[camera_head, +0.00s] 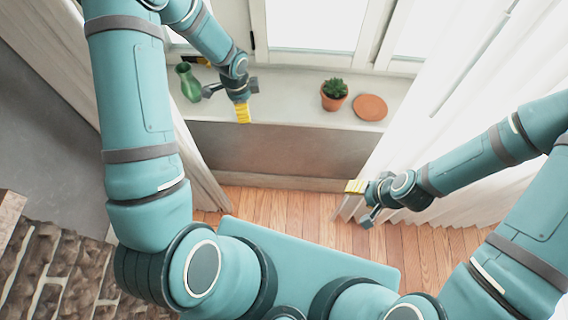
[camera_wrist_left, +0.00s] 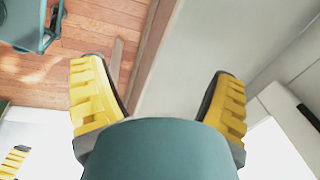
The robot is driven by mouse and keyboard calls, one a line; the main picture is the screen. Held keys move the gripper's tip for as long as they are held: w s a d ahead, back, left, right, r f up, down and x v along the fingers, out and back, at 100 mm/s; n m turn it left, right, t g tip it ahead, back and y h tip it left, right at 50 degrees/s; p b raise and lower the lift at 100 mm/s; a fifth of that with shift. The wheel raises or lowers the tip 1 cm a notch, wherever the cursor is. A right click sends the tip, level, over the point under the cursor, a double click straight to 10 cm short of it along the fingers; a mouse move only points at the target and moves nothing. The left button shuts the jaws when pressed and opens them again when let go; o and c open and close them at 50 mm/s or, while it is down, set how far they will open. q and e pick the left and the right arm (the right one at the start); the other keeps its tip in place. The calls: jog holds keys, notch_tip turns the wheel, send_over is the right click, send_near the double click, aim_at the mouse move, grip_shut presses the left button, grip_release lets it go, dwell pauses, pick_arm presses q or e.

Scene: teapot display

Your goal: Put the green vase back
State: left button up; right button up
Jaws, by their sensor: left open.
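The green vase (camera_head: 188,83) stands on the left end of the windowsill in the head view, with its narrow neck toward the window. My left gripper (camera_head: 226,92) is above the sill just to the right of the vase, apart from it. In the left wrist view the two yellow fingers of my left gripper (camera_wrist_left: 159,85) are spread wide with nothing between them. The vase does not show in that view. My right gripper (camera_head: 362,197) is low at the right, near the curtain and away from the vase. Its finger opening is not clear.
A potted cactus (camera_head: 333,94) and a round terracotta saucer (camera_head: 370,107) sit on the windowsill (camera_head: 286,104) right of my left gripper. White curtains (camera_head: 433,112) hang at the right. The sill between gripper and cactus is clear.

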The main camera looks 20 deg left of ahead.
pick_arm(q)
jog(key=s+d+f+n+h, duration=0.2)
jog(key=s+d+n, duration=0.5)
jog(key=d, duration=0.2)
jog(key=s+d+f+n+h, duration=0.1)
jog(key=s+d+f+n, duration=0.1)
jog(key=s+d+n, duration=0.6)
jog(key=shift+s+d+f+t+h, duration=0.15)
jog(key=shift+s+d+t+h, duration=0.2)
jog(key=shift+d, duration=0.4)
jog(key=shift+f, duration=0.1)
notch_tip(320, 180, down, 9)
jog(key=b, duration=0.8)
jog(key=shift+s+d+f, duration=0.15)
jog(key=shift+s+d, duration=0.05)
jog(key=shift+d, duration=0.05)
